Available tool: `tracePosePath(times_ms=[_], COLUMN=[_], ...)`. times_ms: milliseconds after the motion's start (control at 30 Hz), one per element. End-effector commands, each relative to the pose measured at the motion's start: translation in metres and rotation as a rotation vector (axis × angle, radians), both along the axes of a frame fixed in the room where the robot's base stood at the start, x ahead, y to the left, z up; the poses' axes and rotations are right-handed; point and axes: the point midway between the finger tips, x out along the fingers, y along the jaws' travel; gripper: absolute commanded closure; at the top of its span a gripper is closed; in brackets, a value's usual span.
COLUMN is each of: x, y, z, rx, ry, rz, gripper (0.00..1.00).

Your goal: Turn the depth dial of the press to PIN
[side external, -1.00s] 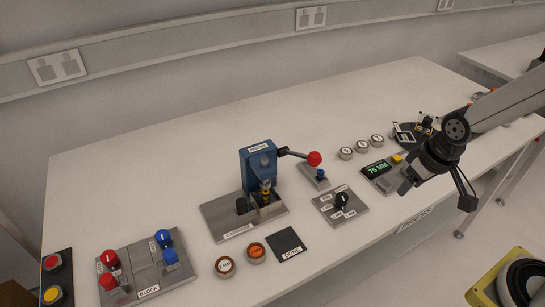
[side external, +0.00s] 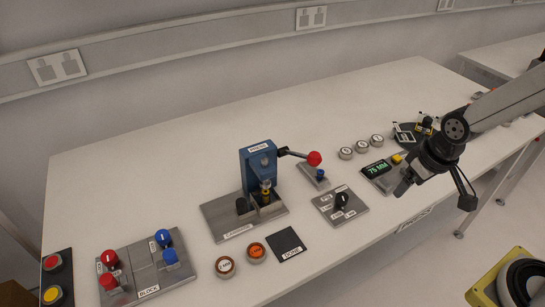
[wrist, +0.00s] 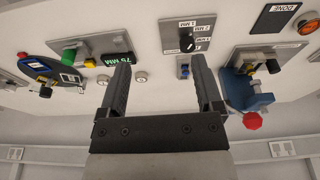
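The depth dial (side external: 342,199) is a black knob on a grey plate with several white labels, right of the blue press (side external: 259,165). It also shows in the wrist view (wrist: 187,41), upper centre, beyond my fingertips; the label under its pointer is too small to read surely. The press has a lever with a red ball end (side external: 314,158), seen at lower right in the wrist view (wrist: 252,120). My gripper (side external: 403,187) is right of the dial and above the bench's front edge, apart from it. In the wrist view (wrist: 163,62) its two fingers are spread with nothing between them.
A green display reading 75 MM (side external: 377,168) with a yellow button stands right of the dial. A small blue knob (side external: 320,173) is behind it. The bench behind the press is clear.

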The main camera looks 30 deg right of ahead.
Motion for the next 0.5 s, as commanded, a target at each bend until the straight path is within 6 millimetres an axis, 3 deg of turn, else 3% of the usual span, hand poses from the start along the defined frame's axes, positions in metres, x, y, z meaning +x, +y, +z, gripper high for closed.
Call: tracePosePath(times_ms=[267,500], x=[0.015,0.040], y=[0.004,0.011], z=[-0.003,-0.010], rx=[-0.037,-0.095], ry=[0.022,0.061], rz=[0.176,0.499], gripper=[0.16,0.16])
